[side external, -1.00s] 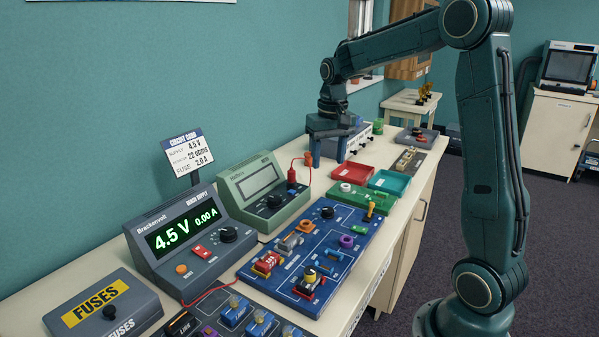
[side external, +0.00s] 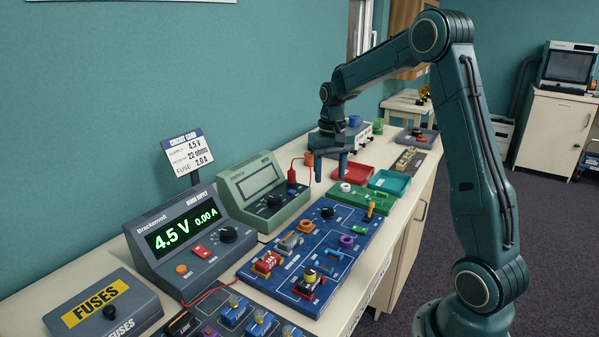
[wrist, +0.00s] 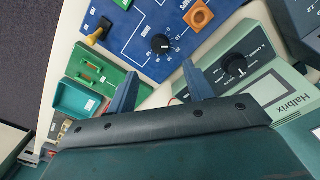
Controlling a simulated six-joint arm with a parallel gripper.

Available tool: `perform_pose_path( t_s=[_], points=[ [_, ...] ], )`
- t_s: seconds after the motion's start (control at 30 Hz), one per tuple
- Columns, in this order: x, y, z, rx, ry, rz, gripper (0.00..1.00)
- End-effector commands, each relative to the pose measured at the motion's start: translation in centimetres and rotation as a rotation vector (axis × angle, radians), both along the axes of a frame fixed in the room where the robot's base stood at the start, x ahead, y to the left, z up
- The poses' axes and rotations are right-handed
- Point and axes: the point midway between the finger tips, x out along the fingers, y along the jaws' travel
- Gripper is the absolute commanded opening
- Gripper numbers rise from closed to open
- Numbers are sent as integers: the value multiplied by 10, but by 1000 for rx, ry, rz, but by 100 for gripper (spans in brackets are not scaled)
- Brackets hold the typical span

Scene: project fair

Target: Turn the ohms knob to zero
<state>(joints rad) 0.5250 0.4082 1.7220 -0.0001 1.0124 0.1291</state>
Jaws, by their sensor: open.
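A black knob with a white pointer mark (wrist: 160,44) sits on the blue circuit board, ringed by small white numbers. It also shows near the back edge of the board in the side view (side external: 327,212). My gripper (side external: 331,174) is open and empty, pointing down above the bench, beyond the blue board and apart from the knob. In the wrist view its two fingers (wrist: 160,72) are spread, with the knob ahead between their tips. A second black knob (wrist: 235,65) is on the green Halbrix meter (side external: 262,189).
A grey bench supply (side external: 189,238) reads 4.5 V and 0.00 A. A circuit card (side external: 183,150) says 4.5 V, 22 ohms, 2.0 A. Red (side external: 352,174) and green (side external: 389,184) trays lie near the gripper. Parts stand on the blue board (side external: 262,271). A red lead rises by the meter.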

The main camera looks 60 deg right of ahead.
Motion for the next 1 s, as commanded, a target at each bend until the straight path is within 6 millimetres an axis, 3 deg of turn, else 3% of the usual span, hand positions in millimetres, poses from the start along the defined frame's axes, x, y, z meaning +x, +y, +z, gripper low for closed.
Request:
perform_pose_path(
  t_s=[0.6, 1.0],
  points=[
    [0, 0, -90, 1, 2, 0, 52],
    [0, 0, -107, -1, -1, 0, 52]
  ],
)
